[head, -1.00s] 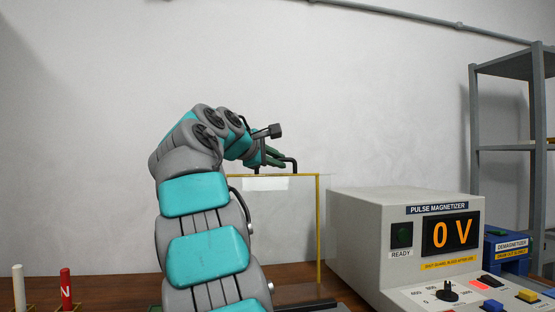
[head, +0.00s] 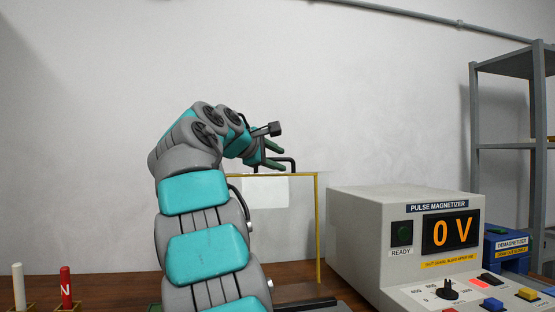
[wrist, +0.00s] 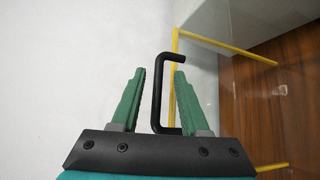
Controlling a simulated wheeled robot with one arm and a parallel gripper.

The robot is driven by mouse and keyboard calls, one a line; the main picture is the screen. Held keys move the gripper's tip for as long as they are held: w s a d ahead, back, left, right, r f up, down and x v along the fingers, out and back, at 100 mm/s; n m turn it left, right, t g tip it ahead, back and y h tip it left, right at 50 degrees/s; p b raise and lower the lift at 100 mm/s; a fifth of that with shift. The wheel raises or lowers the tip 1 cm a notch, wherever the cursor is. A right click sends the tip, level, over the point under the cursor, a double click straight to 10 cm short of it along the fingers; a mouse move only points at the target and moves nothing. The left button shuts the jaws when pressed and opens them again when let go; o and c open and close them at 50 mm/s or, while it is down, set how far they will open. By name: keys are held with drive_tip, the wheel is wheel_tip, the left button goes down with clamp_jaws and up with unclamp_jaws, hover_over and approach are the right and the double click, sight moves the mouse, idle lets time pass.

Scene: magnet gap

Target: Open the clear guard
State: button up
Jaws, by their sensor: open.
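The clear guard has yellow edges (head: 318,235) and stands behind my arm, left of the magnetizer, in the head view. Its front and left parts are hidden by my arm. A black bracket-shaped handle (head: 293,163) sits on its top edge. In the wrist view, the handle (wrist: 157,95) stands between the two green fingers of my gripper (wrist: 160,80), with a visible gap on each side. The guard's yellow edge (wrist: 174,50) and clear panel lie to the right there. My gripper (head: 277,155) is open at the handle and holds nothing.
The pulse magnetizer (head: 350,215) stands to the right, showing 0 V, with buttons and a knob in front. A blue demagnetizer box (head: 506,262) and a grey shelf (head: 477,150) are farther right. A red rod (head: 66,288) and a white rod (head: 19,288) stand at lower left.

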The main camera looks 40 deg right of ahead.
drive_tip(key=v, duration=0.7)
drive_tip(key=shift+a+r, duration=0.1)
drive_tip(key=shift+a, duration=0.3)
drive_tip(key=shift+s, duration=0.1)
